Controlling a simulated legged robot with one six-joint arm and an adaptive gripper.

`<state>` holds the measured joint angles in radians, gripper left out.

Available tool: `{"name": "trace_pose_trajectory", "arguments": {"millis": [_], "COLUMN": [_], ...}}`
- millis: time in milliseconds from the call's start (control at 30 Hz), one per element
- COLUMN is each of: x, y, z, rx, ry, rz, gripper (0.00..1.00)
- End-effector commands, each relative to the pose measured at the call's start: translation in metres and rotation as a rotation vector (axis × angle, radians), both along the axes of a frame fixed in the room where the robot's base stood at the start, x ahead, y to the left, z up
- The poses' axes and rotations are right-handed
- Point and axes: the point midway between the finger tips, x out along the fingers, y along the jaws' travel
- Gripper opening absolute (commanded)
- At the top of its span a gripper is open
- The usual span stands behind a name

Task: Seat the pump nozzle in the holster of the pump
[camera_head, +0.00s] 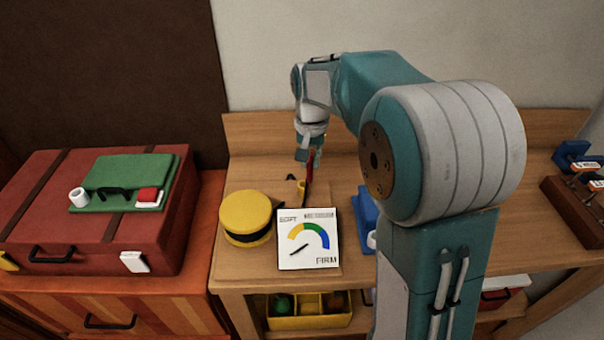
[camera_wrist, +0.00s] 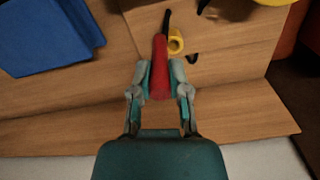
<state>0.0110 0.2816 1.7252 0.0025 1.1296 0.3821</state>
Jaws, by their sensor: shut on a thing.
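My gripper (camera_head: 311,160) is shut on the red handle (camera_wrist: 159,70) of the nozzle, above the wooden top. A narrow black end (camera_wrist: 167,21) extends from the handle, away from my gripper. A small yellow ring (camera_wrist: 176,41), which looks like the holster, is right beside the nozzle in the wrist view. The nozzle does not appear to pass through it; whether they touch I cannot tell. The ring also shows below my gripper in the head view (camera_head: 301,187). The pump appears to be the yellow drum with a black band (camera_head: 246,213) beside a SOFT–FIRM dial (camera_head: 309,255).
A small black piece (camera_wrist: 192,57) stands near the ring. A blue object (camera_wrist: 50,34) lies to the left in the wrist view. A red case (camera_head: 103,228) is at left, a yellow tray (camera_head: 312,323) below. Bare wood (camera_head: 505,210) shows right of my arm.

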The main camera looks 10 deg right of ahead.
Motion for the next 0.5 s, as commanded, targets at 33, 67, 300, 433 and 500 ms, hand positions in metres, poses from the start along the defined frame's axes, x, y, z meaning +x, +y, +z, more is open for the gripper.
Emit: {"name": "trace_pose_trajectory", "arguments": {"millis": [33, 67, 300, 433, 500], "x": [0.009, 0.013, 0.042, 0.047, 0.051], "y": [0.001, 0.001, 0.004, 0.004, 0.004], "z": [-0.008, -0.014, -0.049, -0.056, -0.061], "rx": [0.001, 0.001, -0.001, 0.0, 0.0], "ry": [0.004, 0.005, 0.001, 0.0, 0.002], "rz": [0.0, 0.0, 0.0, 0.0, 0.001], "gripper": [0.0, 0.0, 0.0, 0.0, 0.0]}}
